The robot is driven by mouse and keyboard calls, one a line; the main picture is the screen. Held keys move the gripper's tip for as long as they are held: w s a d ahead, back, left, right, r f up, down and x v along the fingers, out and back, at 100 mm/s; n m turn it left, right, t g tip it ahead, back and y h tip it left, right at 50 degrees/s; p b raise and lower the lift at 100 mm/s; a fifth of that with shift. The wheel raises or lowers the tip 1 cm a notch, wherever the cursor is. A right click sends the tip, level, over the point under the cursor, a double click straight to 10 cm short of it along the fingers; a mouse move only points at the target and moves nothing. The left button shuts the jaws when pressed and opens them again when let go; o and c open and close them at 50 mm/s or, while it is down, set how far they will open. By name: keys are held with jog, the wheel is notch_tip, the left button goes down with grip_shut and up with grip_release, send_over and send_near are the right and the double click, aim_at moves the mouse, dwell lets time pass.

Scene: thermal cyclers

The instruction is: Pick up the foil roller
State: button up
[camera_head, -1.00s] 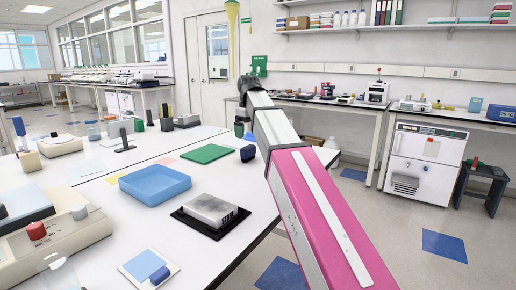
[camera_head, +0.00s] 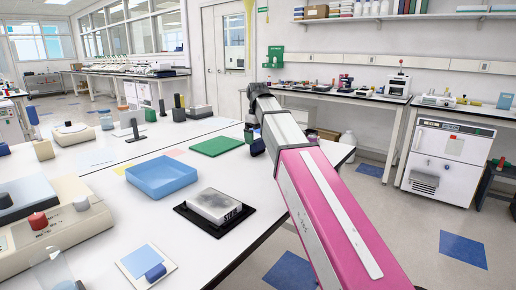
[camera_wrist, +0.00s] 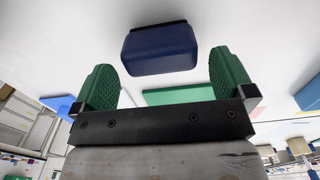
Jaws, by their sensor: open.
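A dark blue block with a black edge, which I take to be the foil roller, is ahead of my gripper in the wrist view (camera_wrist: 160,50). In the head view this dark blue block (camera_head: 258,147) sits near the far right edge of the white bench. My gripper (camera_wrist: 162,62) has two green ridged fingers, spread apart, with the block between and just beyond their tips. Clear gaps show on both sides, and nothing is held. In the head view my gripper (camera_head: 249,133) is small, close to the block and partly hidden by my arm.
A green mat (camera_head: 217,146) lies left of the block. A blue tray (camera_head: 161,178) and a grey plate on a black base (camera_head: 214,206) stand nearer. The floor right of the bench is open.

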aim_at(258, 140)
notch_tip(258, 140, down, 4)
jog(key=shift+f, duration=0.2)
jog(key=c, duration=0.9)
notch_tip(258, 140, up, 10)
jog(key=shift+r, duration=0.1)
